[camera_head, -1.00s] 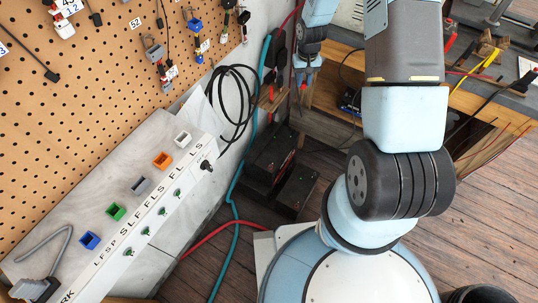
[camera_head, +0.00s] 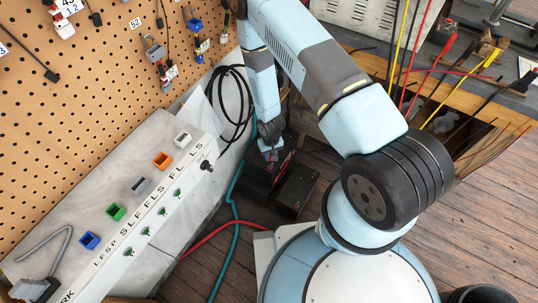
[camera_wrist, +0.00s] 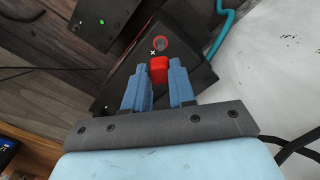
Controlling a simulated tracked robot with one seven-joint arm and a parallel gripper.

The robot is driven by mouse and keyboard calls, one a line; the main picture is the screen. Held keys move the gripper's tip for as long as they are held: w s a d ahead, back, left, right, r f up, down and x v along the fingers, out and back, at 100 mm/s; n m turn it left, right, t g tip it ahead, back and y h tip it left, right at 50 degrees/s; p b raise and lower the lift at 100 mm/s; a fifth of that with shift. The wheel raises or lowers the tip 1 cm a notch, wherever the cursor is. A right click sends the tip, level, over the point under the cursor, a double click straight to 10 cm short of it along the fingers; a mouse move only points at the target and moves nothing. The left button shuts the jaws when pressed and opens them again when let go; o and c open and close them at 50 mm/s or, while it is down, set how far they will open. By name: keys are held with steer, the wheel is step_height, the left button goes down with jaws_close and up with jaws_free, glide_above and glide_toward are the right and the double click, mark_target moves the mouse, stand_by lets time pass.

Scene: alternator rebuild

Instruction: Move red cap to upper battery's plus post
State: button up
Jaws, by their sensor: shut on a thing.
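My gripper (camera_wrist: 158,74) is shut on the red cap (camera_wrist: 159,66), a small red block between the blue fingertips in the wrist view.
A teal hose (camera_head: 232,193) and black cable loop (camera_head: 232,105) run along the wall beside the batteries. A marble-topped bench (camera_head: 140,165) stands left. A red cable (camera_head: 215,236) crosses the wooden floor (camera_head: 470,215). A workbench with wires (camera_head: 470,100) is at right.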

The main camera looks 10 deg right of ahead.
mark_target(270, 165)
steer(key=shift+f, duration=2.35)
steer(key=shift+s+f, duration=0.2)
steer(key=shift+f, duration=0.85)
steer(key=o, duration=0.8)
steer(key=shift+o, duration=0.2)
steer(key=shift+r, duration=0.1)
step_height(270, 165, up, 14)
steer(key=shift+f, duration=0.25)
